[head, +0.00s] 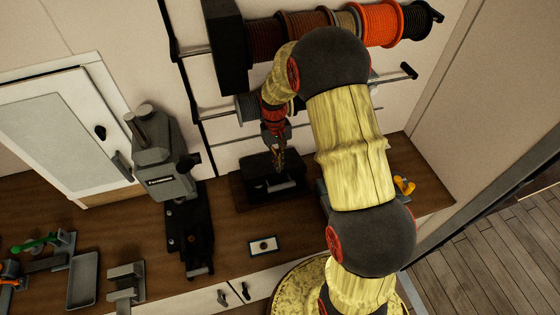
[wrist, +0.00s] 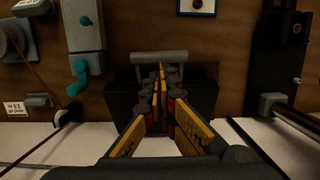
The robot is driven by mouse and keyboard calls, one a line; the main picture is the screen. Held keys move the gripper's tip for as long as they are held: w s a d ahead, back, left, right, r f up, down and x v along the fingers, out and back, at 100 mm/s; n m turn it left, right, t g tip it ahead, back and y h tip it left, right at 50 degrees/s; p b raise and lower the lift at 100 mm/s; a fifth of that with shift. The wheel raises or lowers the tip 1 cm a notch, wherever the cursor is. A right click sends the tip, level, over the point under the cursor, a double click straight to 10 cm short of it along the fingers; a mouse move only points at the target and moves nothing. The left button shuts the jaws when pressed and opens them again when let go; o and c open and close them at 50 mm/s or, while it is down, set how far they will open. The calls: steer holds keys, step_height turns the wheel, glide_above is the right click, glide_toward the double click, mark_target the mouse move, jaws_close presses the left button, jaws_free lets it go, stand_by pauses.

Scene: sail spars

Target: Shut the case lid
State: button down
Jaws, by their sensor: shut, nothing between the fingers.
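The black case (head: 258,192) sits on the wooden counter against the back wall, below my gripper. In the wrist view its dark body (wrist: 204,98) lies behind and beneath my fingers, with a grey bar handle (wrist: 145,57) along its far edge. My gripper (head: 279,163) points down over the case in the head view. In the wrist view my gripper (wrist: 160,72) is shut and empty, its yellow-edged fingers meeting in front of the case near the handle. My fingers hide the middle of the case. I cannot tell the lid's exact angle or whether my fingertips touch it.
A grey machine (head: 164,170) on a black base stands left of the case. A small framed plate (head: 263,246) lies in front. Spools (head: 380,24) hang on rods above. A teal-handled device (wrist: 84,40) stands beside the case. Bare counter (head: 226,228) lies in front.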

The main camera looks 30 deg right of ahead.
mark_target(282, 185)
step_height(282, 185, down, 8)
steer(key=s+b, duration=0.1)
steer(key=b, duration=0.3)
steer(key=shift+s, duration=0.2)
step_height(282, 185, down, 7)
steer(key=s+b, duration=0.2)
steer(key=b, duration=0.2)
steer(key=shift+a+r, duration=0.15)
steer(key=shift+a, duration=0.1)
stand_by(0.3)
steer(key=shift+s, duration=0.1)
steer(key=r+p, duration=0.1)
steer(key=r, duration=0.2)
steer(key=w+r+p, duration=0.1)
steer(key=r+p, duration=0.1)
steer(key=r, duration=0.1)
steer(key=shift+w+d+r, duration=0.15)
steer(key=shift+r, duration=0.15)
steer(key=shift+f, duration=0.1)
stand_by(0.4)
stand_by(0.3)
